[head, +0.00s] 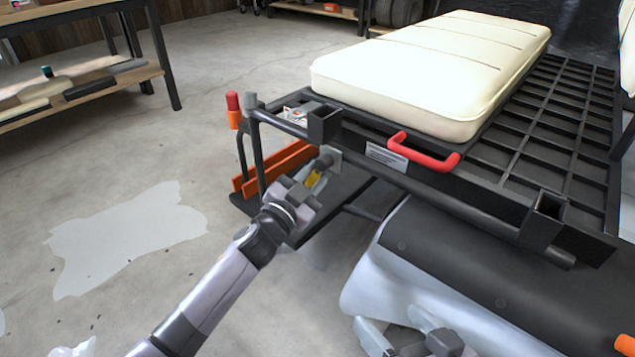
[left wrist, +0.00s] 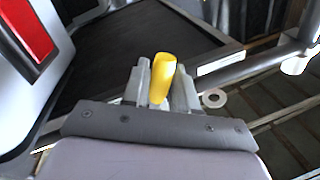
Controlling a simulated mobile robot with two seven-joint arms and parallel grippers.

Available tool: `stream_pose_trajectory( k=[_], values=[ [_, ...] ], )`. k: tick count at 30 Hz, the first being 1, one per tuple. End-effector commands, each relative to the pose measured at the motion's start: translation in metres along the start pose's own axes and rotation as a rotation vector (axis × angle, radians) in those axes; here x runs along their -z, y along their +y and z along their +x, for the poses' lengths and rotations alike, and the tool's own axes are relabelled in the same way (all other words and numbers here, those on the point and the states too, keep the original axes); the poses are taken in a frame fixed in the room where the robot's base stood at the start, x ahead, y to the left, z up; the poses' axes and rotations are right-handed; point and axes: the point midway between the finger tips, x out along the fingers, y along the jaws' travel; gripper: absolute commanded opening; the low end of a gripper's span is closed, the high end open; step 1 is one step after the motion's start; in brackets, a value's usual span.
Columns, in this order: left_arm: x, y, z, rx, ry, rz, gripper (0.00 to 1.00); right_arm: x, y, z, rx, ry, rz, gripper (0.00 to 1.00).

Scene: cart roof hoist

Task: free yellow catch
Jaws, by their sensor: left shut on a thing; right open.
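The yellow catch (head: 314,179) is a small yellow piece below the front edge of the dark rack, beside a grey plate. My left gripper (head: 308,190) is shut on it. In the left wrist view the yellow catch (left wrist: 163,78) stands up between the two grey fingers of my left gripper (left wrist: 160,92), and its lower end is hidden by them. I cannot tell whether it is engaged or free. My right gripper (head: 413,340) is at the bottom of the head view, open and apart from the rack; its lower part is cut off.
A dark gridded rack (head: 540,130) carries a cream mattress (head: 430,70) and has a red handle (head: 424,153) at its front. Orange bars (head: 277,167) and an upright post with red and orange ends (head: 234,110) stand near my left gripper. Open floor (head: 220,60) lies to the left.

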Motion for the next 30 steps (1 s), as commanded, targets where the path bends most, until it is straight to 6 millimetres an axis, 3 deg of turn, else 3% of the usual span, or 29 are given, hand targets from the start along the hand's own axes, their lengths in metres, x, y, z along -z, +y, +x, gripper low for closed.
stream_pose_trajectory(
  k=[9,23,24,25,30],
  values=[
    [-0.001,-0.0061,0.0009,0.0,0.017,0.104,0.0,-0.0039,0.0045,-0.0026,-0.014,-0.001,-0.018,1.0],
    [-0.0009,-0.007,0.001,0.001,0.019,0.115,0.0,-0.0075,0.0063,-0.0054,-0.018,-0.009,-0.022,1.0],
    [-0.0009,-0.007,0.001,0.001,0.019,0.115,0.4,-0.0074,0.0063,-0.0054,-0.018,-0.008,-0.022,1.0],
    [-0.0008,-0.007,0.001,0.001,0.019,0.115,0.46,-0.0073,0.0063,-0.0053,-0.018,-0.008,-0.022,1.0],
    [-0.0004,-0.0068,0.0011,0.0,0.02,0.114,0.46,-0.0066,0.0061,-0.0052,-0.018,-0.006,-0.021,1.0]
  ],
)
